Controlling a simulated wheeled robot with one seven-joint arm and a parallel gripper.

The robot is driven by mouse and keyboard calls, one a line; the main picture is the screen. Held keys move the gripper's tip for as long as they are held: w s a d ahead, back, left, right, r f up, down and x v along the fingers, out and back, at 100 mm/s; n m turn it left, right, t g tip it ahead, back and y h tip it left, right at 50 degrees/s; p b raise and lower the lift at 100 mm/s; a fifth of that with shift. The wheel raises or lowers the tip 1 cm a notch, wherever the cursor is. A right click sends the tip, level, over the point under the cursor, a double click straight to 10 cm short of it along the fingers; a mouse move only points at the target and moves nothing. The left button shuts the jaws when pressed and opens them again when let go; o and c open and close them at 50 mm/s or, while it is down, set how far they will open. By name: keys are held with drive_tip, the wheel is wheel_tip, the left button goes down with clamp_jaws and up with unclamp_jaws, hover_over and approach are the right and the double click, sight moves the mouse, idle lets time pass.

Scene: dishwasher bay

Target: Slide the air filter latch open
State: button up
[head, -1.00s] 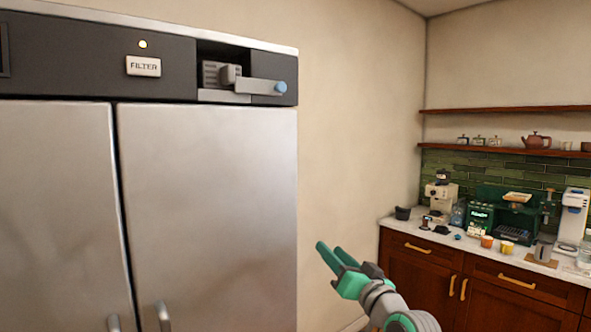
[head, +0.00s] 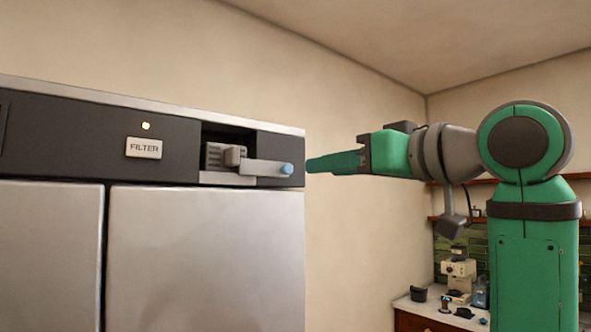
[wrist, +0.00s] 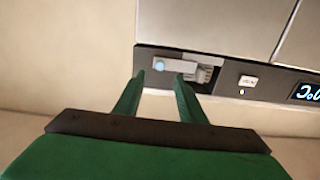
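The air filter latch (head: 262,168) is a light grey bar with a blue round knob (head: 287,169) at its right end. It lies across a dark recess in the top panel of the steel unit. A grey vented filter block (head: 214,155) sits behind it in the recess. My gripper (head: 309,165) is green and level with the latch, just right of the panel's edge. In the wrist view its two fingers (wrist: 157,84) stand apart with nothing between them. They point toward the latch (wrist: 175,66) and its blue knob (wrist: 158,66). Contact with the latch is not visible.
A FILTER label (head: 144,148) and a small lit lamp (head: 146,126) are on the dark panel (head: 80,135) left of the recess. Steel doors (head: 205,260) are below. A counter (head: 425,310) with a coffee machine (head: 458,278) stands at the back right.

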sight(289, 169)
drive_tip(key=x, duration=0.8)
drive_tip(key=shift+w+r, duration=0.1)
drive_tip(key=shift+r, duration=0.2)
drive_tip(key=shift+x, duration=0.9)
drive_tip(key=shift+a, duration=0.1)
clamp_jaws()
